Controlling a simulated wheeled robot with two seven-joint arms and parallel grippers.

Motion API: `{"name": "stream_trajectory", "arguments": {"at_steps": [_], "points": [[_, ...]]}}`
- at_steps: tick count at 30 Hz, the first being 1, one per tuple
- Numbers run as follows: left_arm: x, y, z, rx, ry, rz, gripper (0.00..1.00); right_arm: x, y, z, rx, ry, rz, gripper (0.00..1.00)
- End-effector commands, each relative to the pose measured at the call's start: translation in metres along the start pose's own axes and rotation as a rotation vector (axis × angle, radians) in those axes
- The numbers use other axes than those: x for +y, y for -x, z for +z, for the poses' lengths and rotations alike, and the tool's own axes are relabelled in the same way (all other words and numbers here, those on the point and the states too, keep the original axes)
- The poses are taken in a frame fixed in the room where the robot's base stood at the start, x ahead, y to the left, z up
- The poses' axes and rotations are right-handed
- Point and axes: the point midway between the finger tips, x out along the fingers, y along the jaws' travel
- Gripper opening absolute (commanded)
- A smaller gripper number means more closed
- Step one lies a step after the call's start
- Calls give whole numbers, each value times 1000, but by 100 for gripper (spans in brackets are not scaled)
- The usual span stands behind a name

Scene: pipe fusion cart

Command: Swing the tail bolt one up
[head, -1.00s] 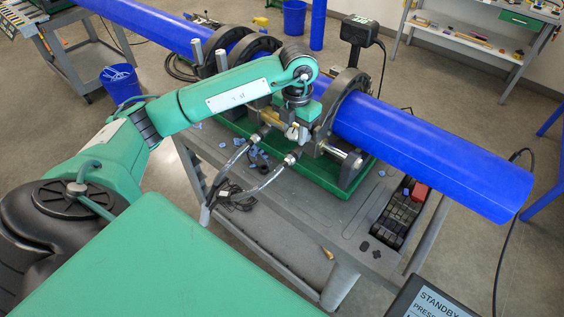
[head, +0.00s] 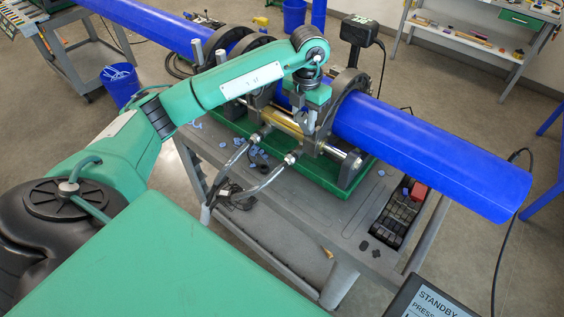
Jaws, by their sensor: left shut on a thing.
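My left arm reaches from the left over the pipe fusion machine in the head view. My left gripper (head: 304,122) points down at the near side of the right-hand clamp ring (head: 347,97). It is shut on a small metal piece there, most likely tail bolt one, which the fingers and wrist largely hide. Its exact tilt cannot be told. The clamp ring goes around the blue pipe (head: 430,150). My right gripper is not in view.
The machine stands on a green base (head: 305,175) on a grey cart (head: 300,225). Two hydraulic hoses (head: 265,183) loop in front. Small blue scraps lie near them. A black box on a post (head: 360,32) stands behind the ring. A standby screen (head: 432,303) is at lower right.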

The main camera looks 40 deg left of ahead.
Motion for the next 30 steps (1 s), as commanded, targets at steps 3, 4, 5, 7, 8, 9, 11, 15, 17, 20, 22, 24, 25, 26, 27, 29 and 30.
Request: {"name": "stream_trajectory", "arguments": {"at_steps": [3, 4, 5, 7, 8, 9, 11, 15, 17, 20, 22, 24, 25, 26, 27, 29, 30], "points": [[0, 3, 5, -4, 0, 0, 22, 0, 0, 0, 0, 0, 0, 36], [0, 3, 5, -3, 0, 0, 22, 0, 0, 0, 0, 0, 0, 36], [0, 3, 5, -3, 0, 0, 22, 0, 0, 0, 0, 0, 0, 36], [0, 3, 5, -3, 0, 0, 22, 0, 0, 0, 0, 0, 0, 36], [0, 3, 4, -3, 0, 0, 22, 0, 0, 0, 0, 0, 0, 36], [0, 3, 4, -3, 0, 0, 22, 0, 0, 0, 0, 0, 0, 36], [0, 3, 5, -3, 0, 0, 22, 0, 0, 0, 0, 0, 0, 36], [0, 4, 9, -2, 2, 0, 22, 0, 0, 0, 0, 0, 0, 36], [0, 5, 13, -2, 2, 0, 22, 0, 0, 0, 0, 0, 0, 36], [0, 8, 21, -3, 1, -1, 22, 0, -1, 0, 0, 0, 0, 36], [0, 9, 26, -3, 0, -1, 22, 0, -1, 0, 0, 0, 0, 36], [0, 10, 29, -2, 1, 0, 22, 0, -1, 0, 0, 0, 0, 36], [0, 11, 30, -2, 1, 0, 22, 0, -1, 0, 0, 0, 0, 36], [0, 11, 30, -2, 1, 0, 22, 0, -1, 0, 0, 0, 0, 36], [0, 11, 30, -2, 1, 0, 22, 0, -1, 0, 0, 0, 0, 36], [0, 11, 30, -2, 1, 0, 22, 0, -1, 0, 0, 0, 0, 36], [0, 11, 30, -2, 1, 0, 22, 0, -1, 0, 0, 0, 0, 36]]}}
